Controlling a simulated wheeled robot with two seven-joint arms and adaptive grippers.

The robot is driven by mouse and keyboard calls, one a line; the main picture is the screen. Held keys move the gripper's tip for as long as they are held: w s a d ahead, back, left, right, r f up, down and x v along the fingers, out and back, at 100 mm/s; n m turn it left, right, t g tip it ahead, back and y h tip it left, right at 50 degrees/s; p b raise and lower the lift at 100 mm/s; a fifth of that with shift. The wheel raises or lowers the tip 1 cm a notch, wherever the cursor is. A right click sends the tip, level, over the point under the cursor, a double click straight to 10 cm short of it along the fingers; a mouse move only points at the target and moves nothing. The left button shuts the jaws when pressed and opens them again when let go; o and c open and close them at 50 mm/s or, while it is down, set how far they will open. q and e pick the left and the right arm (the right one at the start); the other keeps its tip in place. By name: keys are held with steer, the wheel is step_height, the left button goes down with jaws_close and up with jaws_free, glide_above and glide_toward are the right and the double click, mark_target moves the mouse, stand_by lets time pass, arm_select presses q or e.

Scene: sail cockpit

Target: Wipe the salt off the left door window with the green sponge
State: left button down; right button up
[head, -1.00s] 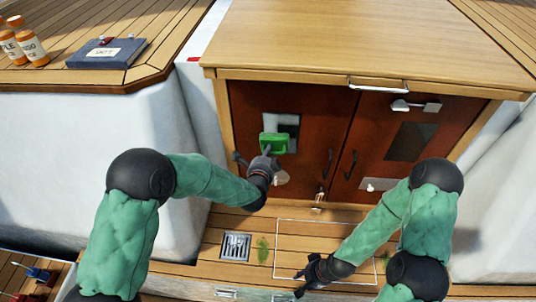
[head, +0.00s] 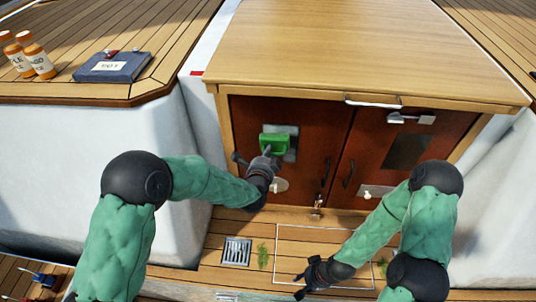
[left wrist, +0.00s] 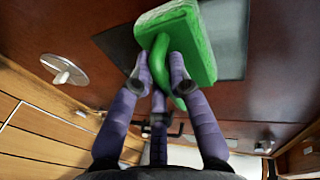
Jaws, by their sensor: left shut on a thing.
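The green sponge (head: 274,144) has a handle and is held by my left gripper (head: 268,155). In the left wrist view, my left gripper (left wrist: 161,72) is shut on the handle, and the green sponge (left wrist: 196,38) lies at the window, apparently against it. The left door window (head: 291,154) is a small grey pane in a red-brown door. My right gripper (head: 306,279) is open and empty, low over the cockpit floor.
The right door (head: 370,150) has a dark window (head: 408,152) and a latch above. A wooden hatch top (head: 360,50) overhangs the doors. A drain grate (head: 237,251) is in the floor.

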mark_target(270, 140)
arm_select(q)
steer(key=shift+w+r+p, duration=0.15)
steer(key=shift+r+p, duration=1.05)
steer(key=shift+r, duration=0.8)
steer(key=shift+r+p, duration=1.25)
steer(key=shift+r, duration=0.35)
steer(key=shift+f, duration=0.1)
steer(key=s+p, duration=0.1)
steer(key=s, duration=0.5)
steer(key=shift+s+f, duration=0.15)
steer(key=shift+f, duration=0.05)
steer(key=s, duration=0.3)
steer(key=shift+p, duration=0.3)
